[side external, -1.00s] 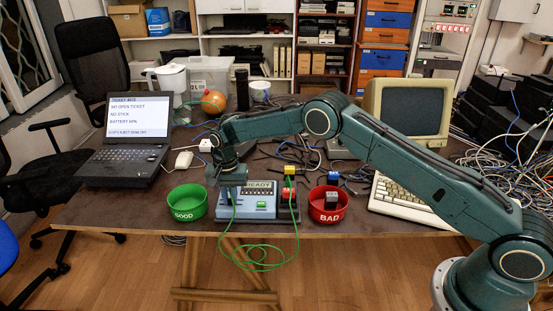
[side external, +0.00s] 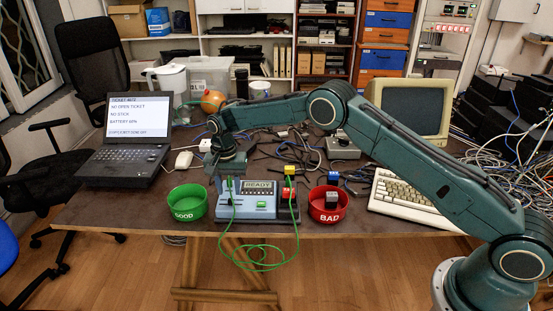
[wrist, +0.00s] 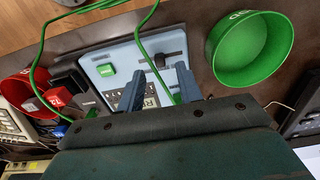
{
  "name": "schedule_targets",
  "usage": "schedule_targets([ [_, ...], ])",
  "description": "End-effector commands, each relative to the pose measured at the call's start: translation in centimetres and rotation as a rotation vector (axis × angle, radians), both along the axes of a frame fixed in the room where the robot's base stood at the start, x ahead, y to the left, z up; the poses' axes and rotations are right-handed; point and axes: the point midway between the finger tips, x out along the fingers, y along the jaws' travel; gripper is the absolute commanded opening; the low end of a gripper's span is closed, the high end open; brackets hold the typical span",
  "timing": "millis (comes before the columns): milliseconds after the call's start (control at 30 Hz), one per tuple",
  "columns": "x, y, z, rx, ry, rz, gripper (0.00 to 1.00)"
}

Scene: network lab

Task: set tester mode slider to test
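The blue-grey tester (side external: 262,211) stands near the table's front edge, its display reading READY. In the wrist view its face (wrist: 112,57) shows a green button (wrist: 105,70) and a dark slider knob (wrist: 160,61) on a dark track. My gripper (side external: 223,190) is above the tester's left part. In the wrist view my gripper (wrist: 160,72) has its two fingers apart, with nothing held between them. The knob lies just beyond the fingertips, near the gap; I cannot tell whether they touch it. The slider's labels are not readable.
The green GOOD bowl (side external: 184,203) is close left of the tester, and the red BAD bowl (side external: 328,215) is right. A green cable (side external: 240,262) loops from the tester over the front edge. Red and yellow blocks (side external: 289,179) stand at its right end. A laptop (side external: 125,140) is at left.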

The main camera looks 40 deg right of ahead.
Motion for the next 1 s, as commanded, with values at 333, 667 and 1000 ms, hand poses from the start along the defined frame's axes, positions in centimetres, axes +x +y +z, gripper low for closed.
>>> schedule_targets([
  [333,0.1,0.0,6.1,0.001,-0.004,0.000,0.35],
  [667,0.0,0.0,9.6,0.000,0.000,0.000,0.35],
  [1000,0.0,0.0,10.1,0.000,0.000,0.000,0.35],
])
